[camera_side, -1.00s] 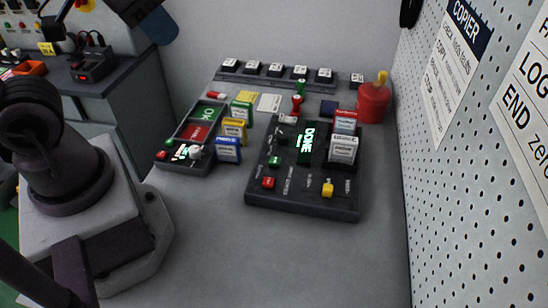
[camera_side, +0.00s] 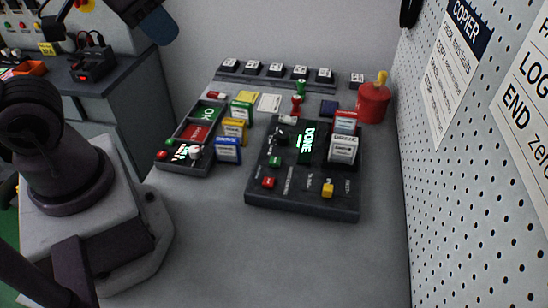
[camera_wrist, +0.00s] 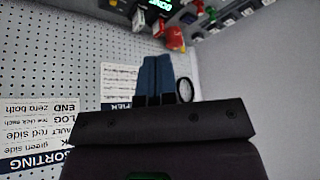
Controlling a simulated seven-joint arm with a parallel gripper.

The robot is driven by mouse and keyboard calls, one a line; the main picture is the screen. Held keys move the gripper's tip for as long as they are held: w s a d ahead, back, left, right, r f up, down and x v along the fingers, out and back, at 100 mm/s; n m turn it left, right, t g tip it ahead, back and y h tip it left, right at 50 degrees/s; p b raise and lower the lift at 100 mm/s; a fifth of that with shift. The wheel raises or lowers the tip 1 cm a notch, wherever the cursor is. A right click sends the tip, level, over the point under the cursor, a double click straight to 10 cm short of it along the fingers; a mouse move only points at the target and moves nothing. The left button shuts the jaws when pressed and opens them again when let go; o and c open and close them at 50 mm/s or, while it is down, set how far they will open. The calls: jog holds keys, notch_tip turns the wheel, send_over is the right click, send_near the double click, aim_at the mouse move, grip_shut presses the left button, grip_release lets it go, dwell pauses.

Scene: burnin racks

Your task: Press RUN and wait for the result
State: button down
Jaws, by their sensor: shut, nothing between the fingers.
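The dark copier box (camera_side: 300,203) stands on the grey bench. Its screen (camera_side: 306,145) reads DONE in green, and the lit screen also shows at the top of the wrist view (camera_wrist: 154,7). A green button (camera_side: 274,161) and a red button (camera_side: 268,182) are on its left side, with a yellow switch (camera_side: 328,189) at front right. Their small labels are too blurred to read, so I cannot tell which is RUN. A red-topped cartridge (camera_side: 345,122) and a white-labelled cartridge (camera_side: 343,150) stand upright in the box. My gripper (camera_side: 163,36) is shut and empty, high at upper left, away from the box; its blue fingers (camera_wrist: 155,78) are together.
A tray (camera_side: 183,170) with a green OK panel and a red panel lies left of the copier. Yellow, green and blue cartridges stand beside it. A red container (camera_side: 373,103) is at back right, by the pegboard (camera_side: 440,200). The front of the bench is clear.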

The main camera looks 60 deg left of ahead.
dwell(0.7)
jog(key=w+a+f+g+y, duration=0.25)
jog(key=w+a+f, duration=0.2)
jog(key=f, duration=0.35)
jog(key=n+t+h, duration=0.2)
jog(key=t+h, duration=0.3)
jog(key=h, duration=0.3)
send_over(273, 158)
notch_tip(273, 158, down, 11)
jog(key=shift+w+d+f+g, duration=0.1)
jog(key=shift+g, duration=0.15)
jog(key=shift+f, duration=0.1)
jog(key=shift+y, duration=0.25)
jog(key=shift+f, duration=4.35)
